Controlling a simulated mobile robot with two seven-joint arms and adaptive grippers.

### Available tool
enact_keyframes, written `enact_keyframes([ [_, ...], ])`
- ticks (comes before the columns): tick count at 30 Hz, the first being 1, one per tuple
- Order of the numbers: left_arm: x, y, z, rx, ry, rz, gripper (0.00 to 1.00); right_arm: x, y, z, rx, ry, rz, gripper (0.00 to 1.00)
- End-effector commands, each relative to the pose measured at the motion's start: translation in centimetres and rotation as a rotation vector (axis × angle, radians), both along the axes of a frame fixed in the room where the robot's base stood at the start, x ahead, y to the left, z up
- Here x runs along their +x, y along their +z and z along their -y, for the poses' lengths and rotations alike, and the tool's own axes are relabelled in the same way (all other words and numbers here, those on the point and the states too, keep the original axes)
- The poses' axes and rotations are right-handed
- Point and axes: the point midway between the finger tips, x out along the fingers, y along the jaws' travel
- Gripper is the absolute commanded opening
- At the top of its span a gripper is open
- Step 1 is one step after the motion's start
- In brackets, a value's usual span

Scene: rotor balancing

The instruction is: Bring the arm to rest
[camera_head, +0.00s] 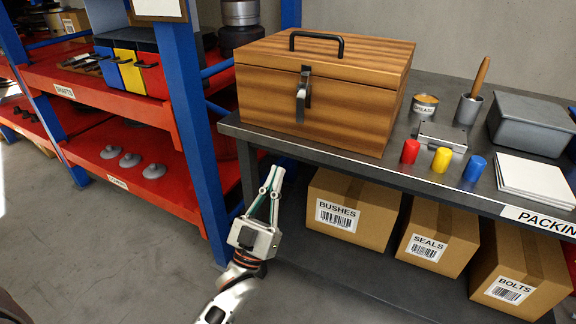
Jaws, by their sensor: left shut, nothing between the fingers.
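My left gripper (271,182) is raised in front of the left end of the grey bench (330,146), with its fingers pointing up and together. Nothing shows between the fingers. My left arm comes in from the bottom edge, left of the middle. The fingertips are a little below the bench top in the picture, under a wooden box (330,85) with a closed lid, a black handle and a front latch. I cannot tell how far the fingers are from the bench edge. My right gripper is not in view.
A blue and red shelf rack (188,130) stands at the left. The bench carries red (410,151), yellow (441,160) and blue (474,168) cylinders and a grey case (530,124). Cartons, including the BUSHES carton (375,190), sit below. Floor at the lower left is clear.

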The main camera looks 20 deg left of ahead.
Motion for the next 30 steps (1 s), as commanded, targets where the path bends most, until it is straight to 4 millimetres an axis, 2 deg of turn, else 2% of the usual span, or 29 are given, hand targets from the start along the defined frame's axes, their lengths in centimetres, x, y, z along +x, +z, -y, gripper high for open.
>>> enact_keyframes([
  [5,0.0,0.0,0.0,0.001,-0.001,-0.003,0.00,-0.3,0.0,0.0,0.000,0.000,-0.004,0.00],
  [8,-0.3,0.2,0.2,0.012,-0.002,-0.034,0.00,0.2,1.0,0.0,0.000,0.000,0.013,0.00],
  [11,-1.0,0.0,0.8,0.039,-0.010,-0.118,0.00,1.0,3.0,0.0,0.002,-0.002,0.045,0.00],
  [14,-2.5,-1.4,1.6,0.078,-0.020,-0.256,0.00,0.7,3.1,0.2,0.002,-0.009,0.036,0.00],
  [17,-4.7,-4.0,2.4,0.120,-0.036,-0.425,0.00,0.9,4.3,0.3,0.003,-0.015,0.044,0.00],
  [20,-7.8,-7.2,3.3,0.160,-0.055,-0.600,0.00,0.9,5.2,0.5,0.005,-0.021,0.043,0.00],
  [23,-11.9,-10.8,4.0,0.203,-0.077,-0.785,0.00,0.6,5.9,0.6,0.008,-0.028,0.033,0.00],
  [27,-19.1,-15.5,4.8,0.262,-0.111,-1.040,0.00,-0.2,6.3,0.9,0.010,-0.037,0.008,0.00],
  [30,-24.0,-18.1,5.2,0.295,-0.133,-1.188,0.00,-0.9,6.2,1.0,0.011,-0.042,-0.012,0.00],
])
